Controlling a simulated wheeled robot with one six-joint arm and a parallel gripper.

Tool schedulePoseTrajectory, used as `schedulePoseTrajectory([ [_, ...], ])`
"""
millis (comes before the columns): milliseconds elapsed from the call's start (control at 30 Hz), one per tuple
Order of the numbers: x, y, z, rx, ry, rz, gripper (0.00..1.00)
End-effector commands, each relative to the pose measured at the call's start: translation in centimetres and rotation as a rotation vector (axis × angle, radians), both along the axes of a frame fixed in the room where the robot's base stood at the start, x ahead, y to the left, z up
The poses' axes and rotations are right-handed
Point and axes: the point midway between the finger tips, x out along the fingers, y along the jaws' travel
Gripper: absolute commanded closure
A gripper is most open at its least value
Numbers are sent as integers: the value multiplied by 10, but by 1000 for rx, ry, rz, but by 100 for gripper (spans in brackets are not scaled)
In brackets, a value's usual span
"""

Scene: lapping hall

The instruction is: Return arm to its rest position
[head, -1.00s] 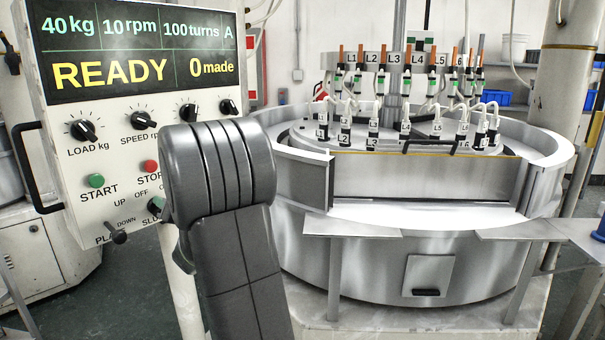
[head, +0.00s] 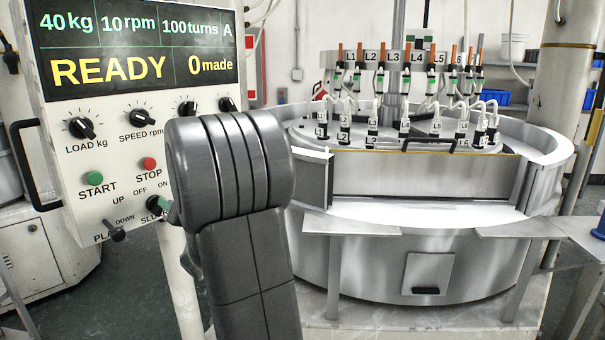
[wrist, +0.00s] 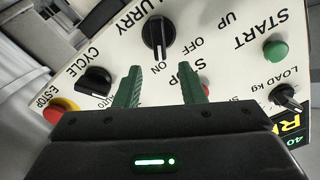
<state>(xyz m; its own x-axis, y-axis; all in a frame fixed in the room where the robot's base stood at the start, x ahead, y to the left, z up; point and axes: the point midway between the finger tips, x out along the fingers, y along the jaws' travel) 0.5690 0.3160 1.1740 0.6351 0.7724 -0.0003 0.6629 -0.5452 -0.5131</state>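My gripper (wrist: 167,88) shows in the wrist view with its two green fingers apart and nothing between them. It faces the control panel (wrist: 230,60), which appears upside down there. The black slurry knob (wrist: 158,38) lies just beyond the fingertips, with clear panel between.
The control panel (head: 115,190) stands at left with a black handle (head: 30,165); its screen (head: 135,45) reads READY, 0 made. The round steel lapping machine (head: 420,245) stands at right, with metal shelves (head: 350,228) at its front. The floor shows at lower left.

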Motion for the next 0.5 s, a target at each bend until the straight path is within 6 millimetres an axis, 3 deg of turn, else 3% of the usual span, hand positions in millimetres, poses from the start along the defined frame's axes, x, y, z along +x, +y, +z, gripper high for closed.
schedulePoseTrajectory([
  [433,-56,-69,-1,1,1,-4,64],
  [500,-49,-58,0,0,3,3,64],
])
